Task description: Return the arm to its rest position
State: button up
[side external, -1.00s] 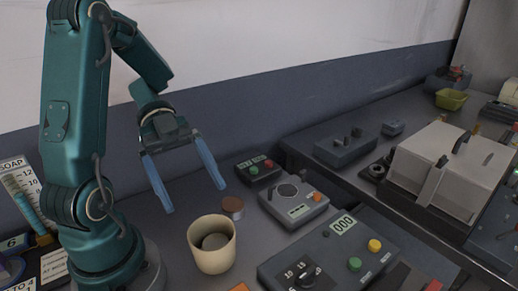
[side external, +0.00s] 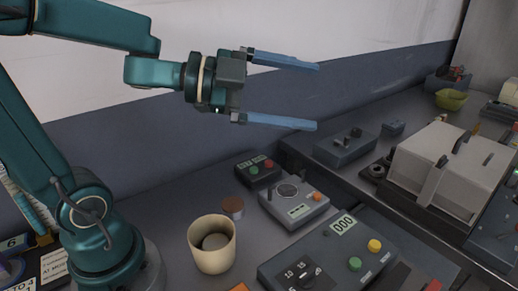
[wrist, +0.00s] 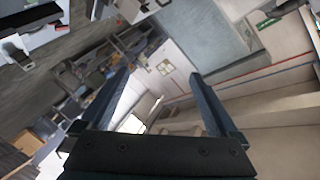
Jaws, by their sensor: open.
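My gripper (side external: 317,97) is open and empty, with its two blue fingers spread apart. In the side external view it is raised well above the bench and points to the right, roughly level. In the wrist view the open fingers (wrist: 162,75) frame a distant, tilted view of the room, with nothing between them. A cream cup (side external: 212,249) stands upright on the bench below my gripper, with a grey round thing inside it.
A big light box (side external: 450,165) and a yellow-green bowl (side external: 452,100) are on the right bench. Air around my gripper looks clear.

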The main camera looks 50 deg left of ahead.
jog(key=s+a+r+n+t+y, duration=0.2)
jog(key=a+n+y, duration=0.5)
jog(key=n+y, duration=0.3)
jog(key=s+d+f+n+g+h, duration=0.1)
jog(key=s+d+f+n+g, duration=0.2)
jog(key=s+f+n+g, duration=0.3)
jog(key=s+f+g, duration=0.3)
jog(key=s+f, duration=0.3)
jog(key=f, duration=0.1)
jog(key=shift+s+f+g+h, duration=0.3)
jog(key=shift+s+g, duration=0.1)
